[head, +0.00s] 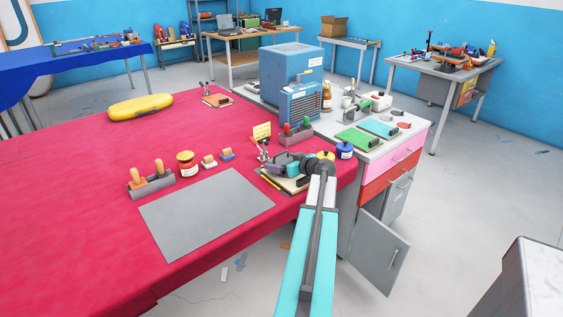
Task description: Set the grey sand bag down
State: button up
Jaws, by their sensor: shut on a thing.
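My gripper (277,163) is at the end of my turquoise arm, over the right end of the red-covered table (90,215). It is shut on a small grey thing, which looks like the grey sand bag (273,170); the jaws and wrist partly hide it. The bag is just above or touching a dark-edged, tan flat item (287,184); I cannot tell which. A flat grey mat (205,215) lies bare on the red cloth to the left of my gripper.
A holder with wooden-handled tools (152,181), a red jar (187,164) and small blocks (210,161) stand behind the mat. A yellow card (262,132) and blue jar (344,150) are near my gripper. A cabinet door (380,253) hangs open at right.

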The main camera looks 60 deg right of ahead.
dwell(0.4)
jog(key=o, duration=1.5)
jog(key=b+v, duration=0.3)
jog(key=v, duration=0.9)
jog(key=shift+a, duration=0.15)
